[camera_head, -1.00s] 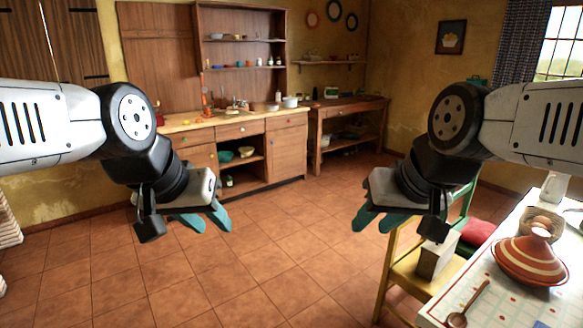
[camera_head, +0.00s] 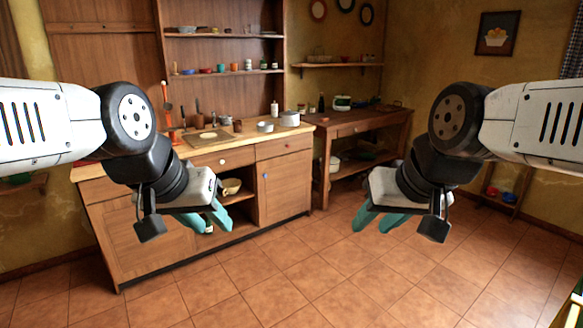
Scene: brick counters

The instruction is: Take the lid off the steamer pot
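A pale grey pot (camera_head: 290,118) stands upright near the right end of the wooden counter's top (camera_head: 205,140). It is small in the picture, and I cannot tell for sure that it is the steamer pot or whether a lid is on it. My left gripper (camera_head: 206,220) is open and empty, in the air in front of the counter. My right gripper (camera_head: 376,220) is open and empty, in the air over the floor. Both are far from the pot.
A shallow pan (camera_head: 265,126), bottles and a basin share the counter. A wooden side table (camera_head: 362,124) holding a green and white item (camera_head: 342,102) stands to its right. The tiled floor (camera_head: 300,280) ahead is clear. A green edge shows at bottom right.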

